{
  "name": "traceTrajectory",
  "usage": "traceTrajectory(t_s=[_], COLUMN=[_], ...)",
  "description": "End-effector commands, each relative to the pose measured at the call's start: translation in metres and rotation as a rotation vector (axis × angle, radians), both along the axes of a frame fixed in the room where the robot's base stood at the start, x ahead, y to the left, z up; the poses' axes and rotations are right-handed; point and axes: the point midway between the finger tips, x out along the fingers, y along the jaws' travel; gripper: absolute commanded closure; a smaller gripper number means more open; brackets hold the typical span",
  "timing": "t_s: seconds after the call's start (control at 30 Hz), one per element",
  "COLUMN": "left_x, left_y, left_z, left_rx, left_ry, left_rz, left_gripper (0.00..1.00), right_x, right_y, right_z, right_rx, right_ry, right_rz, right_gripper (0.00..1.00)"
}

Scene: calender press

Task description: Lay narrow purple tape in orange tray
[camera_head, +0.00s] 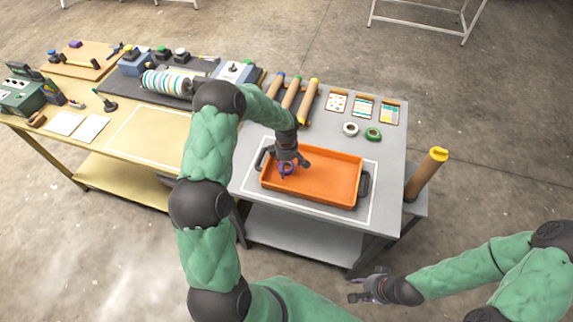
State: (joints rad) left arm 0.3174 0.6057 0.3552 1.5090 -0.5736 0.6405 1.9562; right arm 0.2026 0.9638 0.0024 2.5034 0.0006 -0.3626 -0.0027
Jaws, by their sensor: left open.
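The orange tray (330,191) lies on the grey table inside a white outline, with dark handles at its two ends. A small purple tape ring (287,169) shows at the left part of the tray, right under my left gripper (288,165). My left gripper is open and points down, its fingers close around or just above the tape. I cannot tell whether they touch it. The tape appears to be at the tray floor, partly hidden by the fingers. My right gripper (354,289) is empty, fingers apart, in front of the table.
A white tape (350,129) and a green tape (373,134) lie behind the tray, near patterned sample cards (363,108). Several rolls (291,93) lie at the back. A brown roll (425,174) stands at the right edge. The press (170,82) stands on the left table.

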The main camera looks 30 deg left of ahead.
Motion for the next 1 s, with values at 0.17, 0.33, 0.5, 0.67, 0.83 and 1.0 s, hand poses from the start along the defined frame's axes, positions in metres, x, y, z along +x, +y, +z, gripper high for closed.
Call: traceTrajectory(t_s=[0.17,0.33,0.5,0.67,0.83,1.0], left_x=[0.001,0.001,0.001,0.0,0.0,0.0], left_y=[0.001,0.001,0.0,0.0,0.0,0.0], left_z=[0.017,0.05,0.084,0.107,0.12,0.122], left_rx=[0.002,0.001,0.001,0.0,0.0,0.0], left_ry=[-0.005,-0.005,-0.004,-0.002,-0.001,0.0], left_rz=[0.0,0.0,-0.001,0.001,-0.001,-0.001], left_gripper=[0.17,0.17,0.17,0.17,0.17,0.17], right_x=[0.0,0.0,0.0,0.0,0.0,0.0], right_y=[0.0,0.0,0.0,0.0,0.0,0.0], right_z=[0.005,0.009,0.013,0.016,0.017,0.017], right_rx=[0.0,0.0,0.0,0.0,0.0,0.0], right_ry=[0.0,0.0,0.0,0.0,0.0,0.0], right_rz=[0.0,0.0,0.0,0.0,0.0,0.0], right_gripper=[0.6,0.6,0.6,0.6,0.6,0.6])
